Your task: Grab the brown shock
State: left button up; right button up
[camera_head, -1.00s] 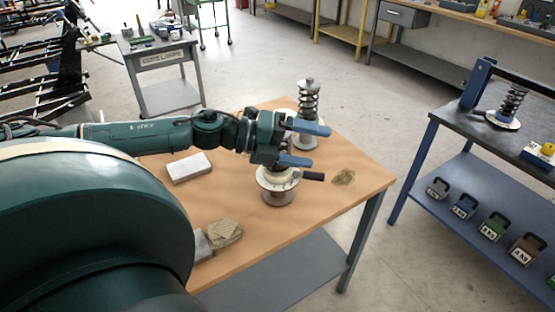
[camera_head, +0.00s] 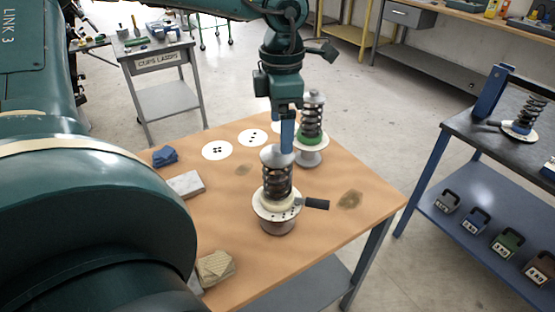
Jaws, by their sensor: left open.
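The nearer shock (camera_head: 277,183) stands upright on a round white stand with a cream ring and a dark side handle. Its coil looks dark brown and it has a grey top cap. A second shock (camera_head: 312,118) with a dark coil and a green lower ring stands behind it to the right. My left gripper (camera_head: 287,138) points down, open, with its blue fingers seen edge-on at the nearer shock's cap. I cannot tell whether they touch it. My right gripper is not in view.
The wooden table (camera_head: 230,190) holds a blue cloth (camera_head: 165,156), a pale block (camera_head: 185,185), a tan sponge-like block (camera_head: 215,267) and white discs (camera_head: 217,150). A dark stain lies at right. A blue bench (camera_head: 478,135) at right carries another spring.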

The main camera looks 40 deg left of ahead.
aim_at(278, 147)
pick_arm(q)
notch_tip(278, 147, down, 2)
jog(key=shift+f, duration=0.1)
jog(key=f, duration=0.2)
jog(key=s+f+p, duration=0.1)
jog(key=f, duration=0.1)
jog(key=shift+f, duration=0.75)
grip_shut()
dwell(0.3)
jog(key=shift+w+r, duration=0.1)
